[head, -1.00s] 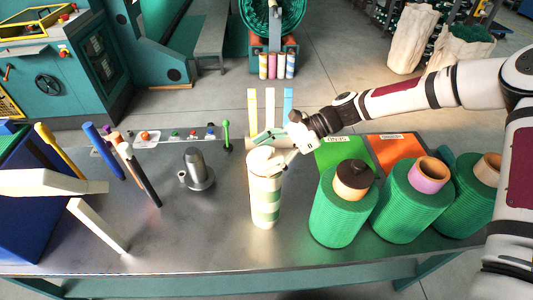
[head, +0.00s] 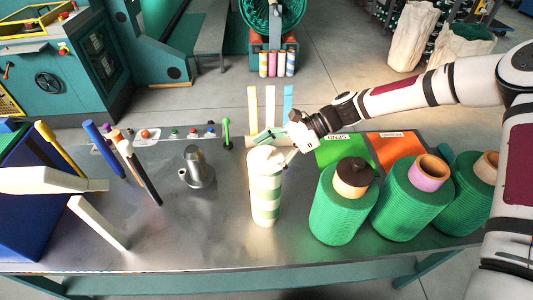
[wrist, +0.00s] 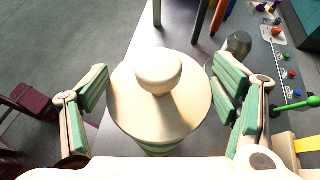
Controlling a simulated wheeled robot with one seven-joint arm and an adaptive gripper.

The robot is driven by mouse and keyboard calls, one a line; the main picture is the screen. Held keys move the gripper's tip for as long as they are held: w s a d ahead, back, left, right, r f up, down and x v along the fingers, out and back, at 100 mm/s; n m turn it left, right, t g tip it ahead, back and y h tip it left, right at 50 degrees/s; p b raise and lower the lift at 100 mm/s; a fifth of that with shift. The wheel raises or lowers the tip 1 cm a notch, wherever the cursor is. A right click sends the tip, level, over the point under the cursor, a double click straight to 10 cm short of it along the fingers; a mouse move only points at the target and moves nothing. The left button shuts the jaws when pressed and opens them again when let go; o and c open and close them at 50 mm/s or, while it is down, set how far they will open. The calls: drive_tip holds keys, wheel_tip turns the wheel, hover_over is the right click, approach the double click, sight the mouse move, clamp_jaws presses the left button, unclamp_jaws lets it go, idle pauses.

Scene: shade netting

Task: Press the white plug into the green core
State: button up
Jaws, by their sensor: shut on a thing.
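The white plug (wrist: 158,105), a broad pale disc with a round knob on top, sits between my gripper's fingers in the wrist view. My gripper (head: 280,146) is shut on it, with one green-padded finger at each side of the disc. The green core (head: 265,205), a tube with green and pale bands, stands upright on the metal table directly below the plug. In the head view the plug (head: 265,158) is at the top of the core. The plug's underside and the core's mouth are hidden, so I cannot tell how deep the plug sits.
Green net rolls (head: 341,208) stand close to the right of the core. A grey metal post (head: 195,168) stands to the left, with a green-knobbed lever (head: 226,133) behind it. A blue bin (head: 22,220) with coloured tubes is at far left. The table front is clear.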

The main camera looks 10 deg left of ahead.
drive_tip(key=o, duration=1)
drive_tip(key=shift+o, duration=0.2)
drive_tip(key=shift+r, duration=0.1)
drive_tip(key=shift+r+p, duration=0.75)
drive_tip(key=shift+r, duration=2.65)
clamp_jaws()
drive_tip(key=shift+f, duration=1.2)
